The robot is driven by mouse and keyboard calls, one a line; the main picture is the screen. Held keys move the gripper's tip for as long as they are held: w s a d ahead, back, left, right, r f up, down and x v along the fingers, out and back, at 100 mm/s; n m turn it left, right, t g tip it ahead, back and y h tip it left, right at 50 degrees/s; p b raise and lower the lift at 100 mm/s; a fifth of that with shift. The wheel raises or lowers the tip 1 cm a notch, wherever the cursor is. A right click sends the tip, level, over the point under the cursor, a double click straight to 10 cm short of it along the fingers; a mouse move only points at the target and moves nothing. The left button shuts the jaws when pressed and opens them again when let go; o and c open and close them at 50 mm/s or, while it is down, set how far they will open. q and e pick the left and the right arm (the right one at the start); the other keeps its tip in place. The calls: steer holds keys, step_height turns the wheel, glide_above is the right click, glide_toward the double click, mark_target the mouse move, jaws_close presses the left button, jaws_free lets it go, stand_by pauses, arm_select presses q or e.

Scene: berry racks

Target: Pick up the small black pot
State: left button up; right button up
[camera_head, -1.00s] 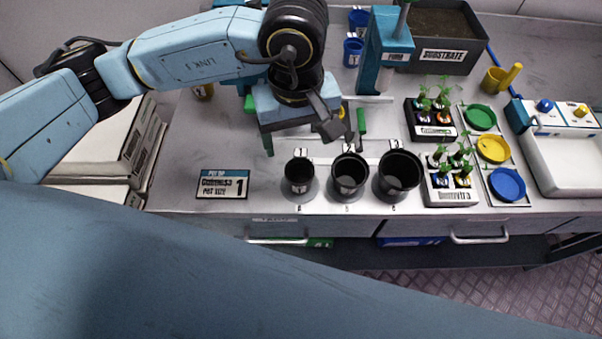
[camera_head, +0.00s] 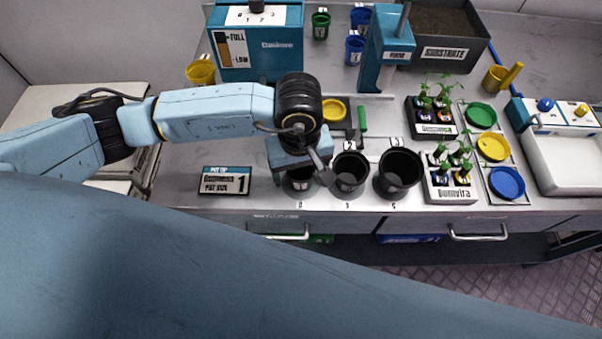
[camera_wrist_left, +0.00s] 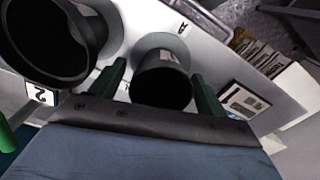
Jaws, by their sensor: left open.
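The small black pot (camera_head: 300,184) is the leftmost of three black pots on the bench and is partly hidden under my left gripper in the head view. In the left wrist view the small pot (camera_wrist_left: 162,82) shows between the two green fingers. My left gripper (camera_head: 298,174) is open, pointing down over this pot, with one finger on each side; whether the fingers touch it I cannot tell. It also shows in the left wrist view (camera_wrist_left: 158,88). My right gripper is not in view.
The middle pot (camera_head: 349,173) stands close to the right, with the largest pot (camera_head: 398,172) beyond it. A sign (camera_head: 225,181) lies to the left. Seedling trays (camera_head: 451,194) and coloured saucers (camera_head: 507,183) are at right. A blue dispenser (camera_head: 262,45) stands behind.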

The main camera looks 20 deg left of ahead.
arm_select(q)
steer(key=c, duration=1.1)
